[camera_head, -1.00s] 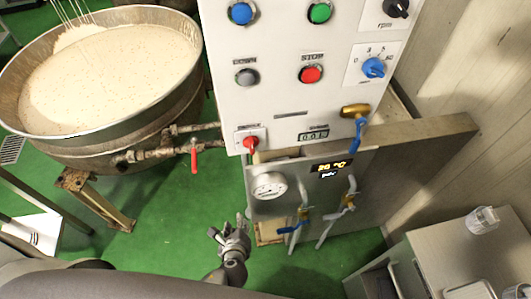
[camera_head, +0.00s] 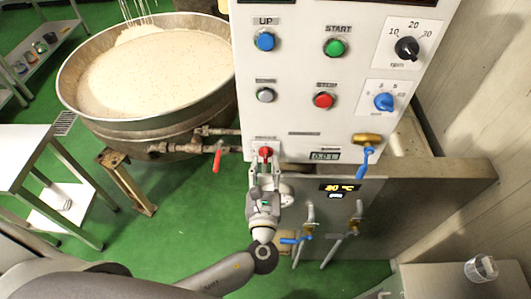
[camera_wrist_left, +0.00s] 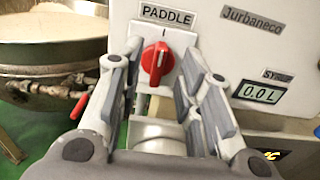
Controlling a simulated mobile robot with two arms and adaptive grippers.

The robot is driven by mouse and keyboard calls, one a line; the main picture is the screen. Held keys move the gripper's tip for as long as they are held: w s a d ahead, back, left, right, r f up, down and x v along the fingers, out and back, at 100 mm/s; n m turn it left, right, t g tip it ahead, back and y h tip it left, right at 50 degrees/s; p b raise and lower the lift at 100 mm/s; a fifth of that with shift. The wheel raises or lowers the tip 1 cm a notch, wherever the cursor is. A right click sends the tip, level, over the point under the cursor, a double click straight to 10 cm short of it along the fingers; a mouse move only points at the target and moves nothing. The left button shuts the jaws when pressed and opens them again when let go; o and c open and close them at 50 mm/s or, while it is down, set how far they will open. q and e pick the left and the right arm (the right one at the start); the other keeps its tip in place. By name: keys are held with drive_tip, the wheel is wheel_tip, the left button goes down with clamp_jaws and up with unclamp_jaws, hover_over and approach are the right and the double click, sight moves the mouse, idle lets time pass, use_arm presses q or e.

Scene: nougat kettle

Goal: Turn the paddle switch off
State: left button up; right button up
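The paddle switch is a red rotary knob (camera_wrist_left: 157,63) on a white plate under the label PADDLE, low on the white control panel (camera_head: 300,110). It also shows in the head view (camera_head: 265,152). In the wrist view its white mark points up and leans slightly right. My left gripper (camera_head: 264,172) is open, with its fingers pointing at the knob. In the wrist view the two fingers (camera_wrist_left: 155,70) stand either side of the knob, apart from it as far as I can tell. My right gripper is not in view.
The panel also carries a blue UP button (camera_head: 265,41), green START button (camera_head: 335,47), red stop button (camera_head: 323,100) and two dials. A kettle (camera_head: 150,75) of pale mix stands left. A red-handled pipe valve (camera_head: 217,160) sits just left of my gripper.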

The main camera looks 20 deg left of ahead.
sight(266, 157)
use_arm(q)
drive_tip(key=shift+p+x, duration=0.35)
drive_tip(key=shift+x, duration=1.55)
clamp_jaws()
